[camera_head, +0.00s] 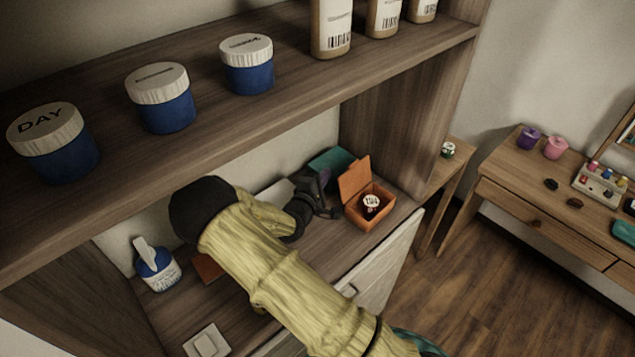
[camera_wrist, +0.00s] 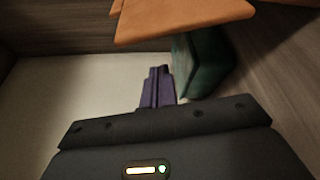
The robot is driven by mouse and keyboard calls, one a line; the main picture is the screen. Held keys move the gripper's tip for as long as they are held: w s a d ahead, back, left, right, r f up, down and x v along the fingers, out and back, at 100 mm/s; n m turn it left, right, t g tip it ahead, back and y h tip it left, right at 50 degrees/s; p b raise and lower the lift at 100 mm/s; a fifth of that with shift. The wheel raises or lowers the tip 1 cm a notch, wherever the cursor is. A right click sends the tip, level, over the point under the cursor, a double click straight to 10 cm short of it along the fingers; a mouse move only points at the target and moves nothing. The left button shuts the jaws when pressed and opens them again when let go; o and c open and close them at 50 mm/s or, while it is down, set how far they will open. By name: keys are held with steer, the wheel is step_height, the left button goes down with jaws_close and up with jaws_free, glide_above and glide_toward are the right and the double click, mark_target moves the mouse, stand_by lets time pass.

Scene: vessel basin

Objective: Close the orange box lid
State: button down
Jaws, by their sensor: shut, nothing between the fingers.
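The orange box (camera_head: 368,211) stands on the lower shelf, near its right end. Its orange lid (camera_head: 354,178) is raised at the back left side, and a small item with a white top (camera_head: 371,201) lies inside the box. My gripper (camera_head: 333,212) is just left of the box, behind the lid side, with its fingers shut and empty. In the wrist view the purple fingers (camera_wrist: 158,88) are together, and the orange lid (camera_wrist: 185,18) crosses the top of the picture, beyond the fingertips. I cannot tell whether the fingers touch the lid.
A green box (camera_head: 331,160) stands behind the orange lid. The upper shelf (camera_head: 205,125) with blue jars and bottles overhangs the arm. A blue-and-white bottle (camera_head: 156,268) and a white square item (camera_head: 206,342) are on the left of the lower shelf.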

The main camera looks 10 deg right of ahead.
mark_target(353, 176)
steer(key=p+x, duration=0.1)
steer(key=x, duration=0.2)
steer(key=shift+w+d+r, duration=0.1)
steer(key=shift+w, duration=0.05)
steer(key=s+d+p, duration=0.1)
steer(key=s+d, duration=0.1)
steer(key=s, duration=0.1)
steer(key=shift+s+d+r+p, duration=0.1)
steer(key=shift+d+r+p, duration=0.05)
steer(key=shift+r+p, duration=0.25)
